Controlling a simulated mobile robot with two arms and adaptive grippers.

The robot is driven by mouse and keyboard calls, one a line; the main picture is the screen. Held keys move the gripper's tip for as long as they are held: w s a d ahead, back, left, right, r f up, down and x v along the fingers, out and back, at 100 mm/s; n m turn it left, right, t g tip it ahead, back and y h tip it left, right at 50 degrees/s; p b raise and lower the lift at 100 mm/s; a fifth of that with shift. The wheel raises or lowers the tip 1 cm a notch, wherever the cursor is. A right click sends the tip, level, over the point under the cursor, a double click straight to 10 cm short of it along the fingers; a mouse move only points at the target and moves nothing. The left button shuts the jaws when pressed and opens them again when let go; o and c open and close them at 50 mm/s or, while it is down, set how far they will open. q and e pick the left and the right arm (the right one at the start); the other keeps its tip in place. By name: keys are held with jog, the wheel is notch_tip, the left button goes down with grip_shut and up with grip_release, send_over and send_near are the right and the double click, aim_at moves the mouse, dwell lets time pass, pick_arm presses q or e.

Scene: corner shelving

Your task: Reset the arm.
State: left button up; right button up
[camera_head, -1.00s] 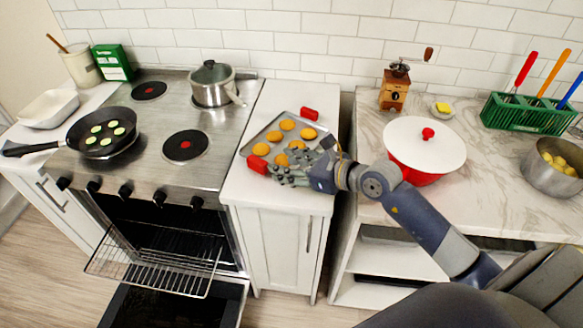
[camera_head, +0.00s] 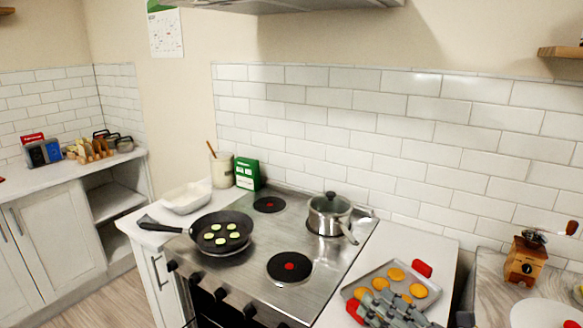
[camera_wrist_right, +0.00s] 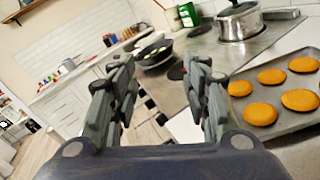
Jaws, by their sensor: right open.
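My right gripper (camera_head: 392,310) shows at the bottom of the head view, over the near part of the baking tray (camera_head: 371,280). In the right wrist view its two fingers (camera_wrist_right: 160,80) are spread apart with nothing between them. The metal tray holds several round orange-brown pieces (camera_head: 397,274) and has red pieces (camera_head: 422,268) at its ends. In the wrist view the tray (camera_wrist_right: 290,132) lies to the right of the fingers. My left gripper is out of view.
The stove (camera_head: 250,275) carries a black pan (camera_head: 243,224) with green slices and a lidded pot (camera_head: 328,215). A wooden grinder (camera_head: 525,262) stands at right. A white dish (camera_head: 186,197), a crock (camera_head: 222,170) and a green box (camera_head: 247,174) stand left. A range hood (camera_head: 300,5) hangs above.

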jog(key=s+d+r+m+t+h, duration=0.1)
jog(key=d+r+m+t+h, duration=0.25)
jog(key=m, duration=0.55)
jog(key=s+d+r+m+t+h, duration=0.1)
jog(key=d+r+m+t+h, duration=0.25)
jog(key=m, duration=0.55)
jog(key=s+d+f+m+g+h, duration=0.3)
jog(key=f+m+g+h, duration=0.1)
jog(key=f+m, duration=0.3)
jog(key=s+d+f+m+g+h, duration=0.3)
jog(key=f+m+g+h, duration=0.1)
jog(key=f+m, duration=0.3)
jog(key=s+a+f+m+g+y, duration=0.25)
jog(key=s+a+f+g, duration=0.35)
jog(key=s, duration=0.3)
jog(key=s+a+f+m+g+y, duration=0.25)
jog(key=s+a+f+g, duration=0.2)
jog(key=s+f, duration=0.4)
notch_tip(320, 180, down, 26)
jog(key=s+a+n+g, duration=0.1)
jog(key=s, duration=0.1)
jog(key=s+d+f+g, duration=0.1)
jog(key=s+d+f, duration=0.1)
jog(key=s+f, duration=1.4)
jog(key=shift+s+d+f+y, duration=0.3)
jog(key=shift+s+d+f, duration=0.05)
jog(key=shift+s+f, duration=0.05)
